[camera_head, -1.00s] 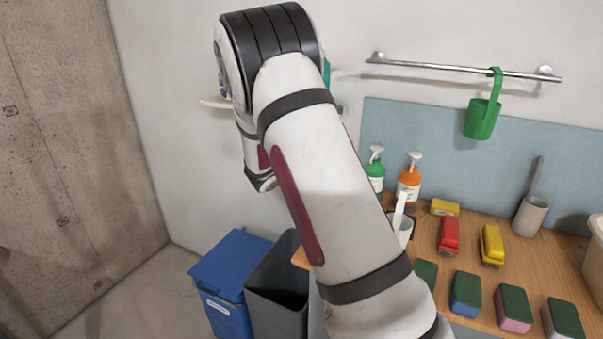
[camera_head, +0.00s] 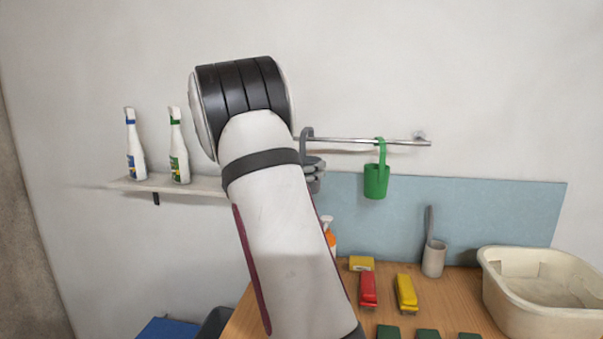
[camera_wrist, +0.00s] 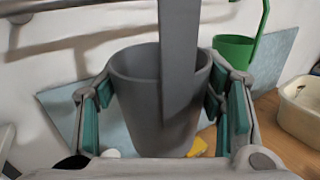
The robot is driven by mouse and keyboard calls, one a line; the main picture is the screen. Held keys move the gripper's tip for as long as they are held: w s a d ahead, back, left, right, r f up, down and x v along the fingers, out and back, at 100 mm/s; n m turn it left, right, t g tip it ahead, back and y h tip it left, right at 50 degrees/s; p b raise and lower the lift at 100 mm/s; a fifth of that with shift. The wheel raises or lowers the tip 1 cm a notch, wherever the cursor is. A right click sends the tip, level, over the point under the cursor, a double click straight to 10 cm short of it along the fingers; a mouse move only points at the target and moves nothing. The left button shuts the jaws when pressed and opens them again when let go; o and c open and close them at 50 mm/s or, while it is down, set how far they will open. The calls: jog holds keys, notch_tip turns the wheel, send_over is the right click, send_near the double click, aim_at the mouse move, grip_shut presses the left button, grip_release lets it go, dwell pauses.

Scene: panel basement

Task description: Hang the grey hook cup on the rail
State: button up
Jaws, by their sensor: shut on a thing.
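The grey hook cup (camera_wrist: 140,85) fills the middle of the wrist view, upright, with its flat grey strap rising out of the top of the picture. My gripper (camera_wrist: 160,92) is shut on the cup, with teal-padded fingers on both sides. In the head view the grey hook (camera_head: 307,132) shows at the left visible part of the metal rail (camera_head: 350,140), its top slightly above the rail line. I cannot tell whether it rests on the rail. My arm hides much of the cup and gripper there. The rail also shows at upper left in the wrist view (camera_wrist: 85,10).
A green hook cup (camera_head: 376,181) hangs on the rail to the right. Bottles (camera_head: 134,150) stand on a wall shelf (camera_head: 205,187) at left.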

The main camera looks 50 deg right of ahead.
jog(key=w+d+f+b, duration=0.1)
jog(key=d+f+b, duration=0.1)
jog(key=d+b, duration=0.2)
jog(key=shift+w+d+f, duration=0.35)
jog(key=shift+w+d, duration=0.05)
jog(key=shift+d, duration=1.3)
jog(key=o, duration=1.2)
jog(key=shift+o, duration=0.2)
jog(key=a, duration=1.2)
jog(key=shift+w, duration=0.15)
